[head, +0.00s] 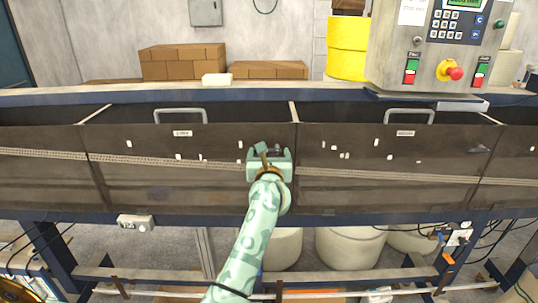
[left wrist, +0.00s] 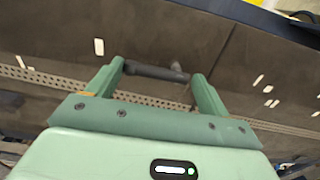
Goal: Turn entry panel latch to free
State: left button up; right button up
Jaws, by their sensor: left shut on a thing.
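The entry panel latch (left wrist: 155,72) is a dark bar handle on the brown panel front, lying nearly level with a slight tilt in the left wrist view. My left gripper (left wrist: 162,82) has its two green fingers at the ends of the bar, shut on it. In the head view my left gripper (head: 268,155) is at the panel front, near the seam between the two middle panels, and mostly hides the latch. The entry panel (head: 190,180) stands upright in line with its neighbours. My right gripper is not in view.
Another dark latch (head: 478,149) is on the right panel. Metal handles (head: 180,111) stand along the panel tops. A control box (head: 440,45) with a red emergency button is at the upper right. Brown cartons (head: 182,62) and a yellow roll (head: 347,48) are behind.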

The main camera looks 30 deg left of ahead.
aim_at(278, 140)
pick_arm(q)
jog(key=shift+r+m+p, duration=0.3)
jog(key=shift+m+p, duration=0.4)
jog(key=shift+p, duration=0.15)
jog(key=m+p, duration=0.2)
jog(key=p, duration=0.1)
jog(key=r+m+p, duration=0.1)
jog(key=m+p, duration=0.5)
jog(key=shift+w+d+r, duration=0.2)
jog(key=shift+d+r, duration=0.1)
jog(key=shift+d, duration=0.05)
jog(key=shift+w+d+m+p, duration=0.1)
jog(key=shift+d+m+p, duration=0.05)
jog(key=shift+m+p, duration=0.6)
jog(key=m, duration=0.1)
jog(key=m+p, duration=0.1)
jog(key=shift+w+d+m, duration=0.15)
jog(key=shift+d+m, duration=0.05)
jog(key=shift+m, duration=0.15)
jog(key=shift+w+d+m, duration=0.1)
jog(key=shift+d+m, duration=0.1)
jog(key=shift+m, duration=0.8)
jog(key=shift+w+d+m, duration=0.1)
jog(key=shift+d+m, duration=0.05)
jog(key=shift+m, duration=1.15)
jog(key=o, duration=0.9)
jog(key=shift+o, duration=0.2)
jog(key=shift+w, duration=0.1)
